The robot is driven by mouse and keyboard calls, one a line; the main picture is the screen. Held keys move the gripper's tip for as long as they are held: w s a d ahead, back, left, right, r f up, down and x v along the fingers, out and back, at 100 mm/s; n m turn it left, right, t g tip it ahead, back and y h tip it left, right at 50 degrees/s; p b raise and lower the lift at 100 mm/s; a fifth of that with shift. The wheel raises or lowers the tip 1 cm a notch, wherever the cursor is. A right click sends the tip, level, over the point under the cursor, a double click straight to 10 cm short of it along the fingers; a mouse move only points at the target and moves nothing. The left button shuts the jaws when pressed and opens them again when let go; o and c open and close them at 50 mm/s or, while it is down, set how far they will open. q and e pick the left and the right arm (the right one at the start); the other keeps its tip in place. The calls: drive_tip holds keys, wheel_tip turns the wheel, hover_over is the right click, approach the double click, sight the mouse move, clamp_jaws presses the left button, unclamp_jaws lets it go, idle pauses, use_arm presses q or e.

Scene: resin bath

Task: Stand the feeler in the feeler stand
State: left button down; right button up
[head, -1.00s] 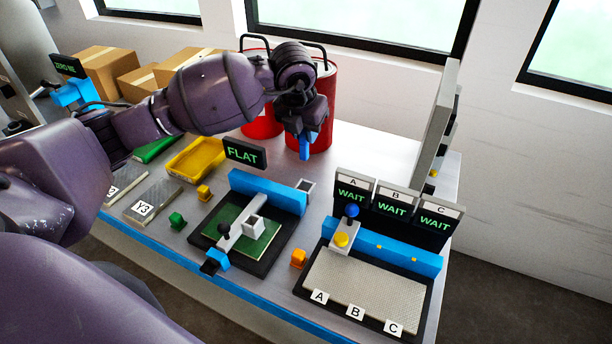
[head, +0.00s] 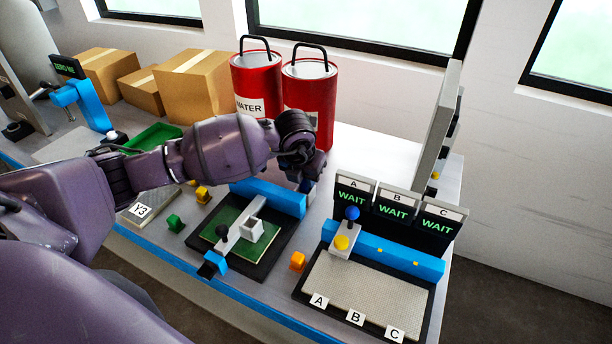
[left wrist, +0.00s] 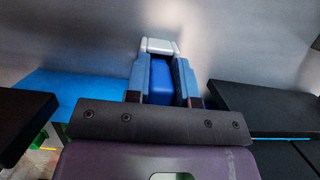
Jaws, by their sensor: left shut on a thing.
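My left gripper (head: 306,186) is low over the table, just behind the right end of the blue bar of the FLAT fixture. In the left wrist view its jaws (left wrist: 163,85) are shut on a blue block, which I take to be the feeler's handle (left wrist: 160,82). The feeler's lower end is hidden. A pale grey block (left wrist: 158,46), likely the feeler stand, shows right at the fingertips. In the head view the gripper mostly covers that small stand. I cannot tell whether the feeler is inside it or only above it. My right gripper is not in view.
The green plate fixture (head: 240,228) is left of the gripper. The A/B/C station, with its WAIT displays (head: 392,208) and mesh plate (head: 365,280), is close on the right. Two red canisters (head: 258,80) and cardboard boxes (head: 195,85) stand behind. Table is free behind the displays.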

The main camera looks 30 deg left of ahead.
use_arm(q)
drive_tip(key=shift+f, duration=0.1)
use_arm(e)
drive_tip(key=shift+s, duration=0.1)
use_arm(q)
drive_tip(key=c, duration=1)
unclamp_jaws()
drive_tip(key=shift+r, duration=0.35)
drive_tip(key=p+v, duration=0.1)
drive_tip(key=v, duration=1)
drive_tip(key=shift+s+r, duration=0.15)
drive_tip(key=shift+r, duration=0.2)
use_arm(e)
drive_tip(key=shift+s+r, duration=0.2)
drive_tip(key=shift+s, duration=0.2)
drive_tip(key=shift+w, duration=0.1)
